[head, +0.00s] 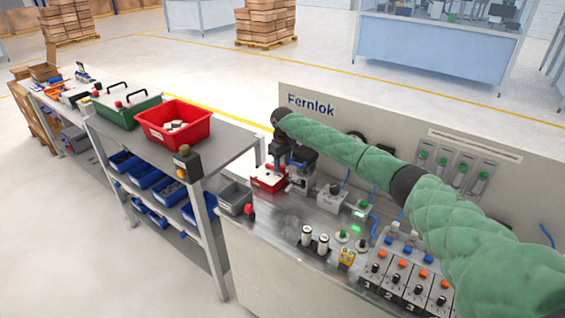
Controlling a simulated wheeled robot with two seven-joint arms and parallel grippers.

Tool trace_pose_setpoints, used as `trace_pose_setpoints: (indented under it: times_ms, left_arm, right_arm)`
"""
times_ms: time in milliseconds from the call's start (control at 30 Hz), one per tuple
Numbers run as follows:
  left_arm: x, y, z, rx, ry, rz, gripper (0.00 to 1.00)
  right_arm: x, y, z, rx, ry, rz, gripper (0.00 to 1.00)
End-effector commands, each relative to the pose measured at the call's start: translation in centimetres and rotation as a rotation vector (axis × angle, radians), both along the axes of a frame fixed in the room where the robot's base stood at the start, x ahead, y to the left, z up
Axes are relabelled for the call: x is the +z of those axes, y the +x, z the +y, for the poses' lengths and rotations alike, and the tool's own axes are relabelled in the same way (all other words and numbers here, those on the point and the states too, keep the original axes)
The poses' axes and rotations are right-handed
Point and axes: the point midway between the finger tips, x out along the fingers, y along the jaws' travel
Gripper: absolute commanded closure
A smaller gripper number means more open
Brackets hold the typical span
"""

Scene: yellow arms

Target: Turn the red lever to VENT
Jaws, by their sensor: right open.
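My right arm, in a green sleeve, reaches in from the right over the bench. Its dark right gripper (283,165) points down at the far left end of the bench. It is open, right at a small red-topped unit (266,183). A small red part, perhaps the red lever (270,168), shows beside the fingers. The gripper partly hides it, so I cannot tell whether they touch or which way the lever points. The VENT marking is too small to read. My left gripper is not in view.
The bench (250,243) carries several fittings, including white cylinders (306,236), a yellow block (346,256) and a row of numbered modules (395,275). A Fernlok back panel (340,112) stands behind. A shelf to the left holds a red bin (188,133) and a green bin (125,115).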

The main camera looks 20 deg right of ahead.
Motion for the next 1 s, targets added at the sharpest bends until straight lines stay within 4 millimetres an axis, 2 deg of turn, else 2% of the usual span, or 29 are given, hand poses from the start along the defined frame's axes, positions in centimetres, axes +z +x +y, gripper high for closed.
trace_pose_setpoints:
  times_ms: [367,500,600,1000]
  left_arm:
    - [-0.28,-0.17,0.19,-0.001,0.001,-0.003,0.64]
    - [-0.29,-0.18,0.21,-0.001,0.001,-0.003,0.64]
    - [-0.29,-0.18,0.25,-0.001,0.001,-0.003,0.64]
    - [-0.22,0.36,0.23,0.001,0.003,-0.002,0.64]
  right_arm:
    - [-0.46,0.0,-0.01,0.0,0.0,-0.001,0.58]
    - [-0.45,0.0,-0.01,0.0,0.0,-0.001,0.85]
    - [-0.44,0.0,-0.01,-0.001,0.0,-0.001,1.0]
    - [-0.5,0.87,0.36,-0.041,0.002,-0.001,1.0]
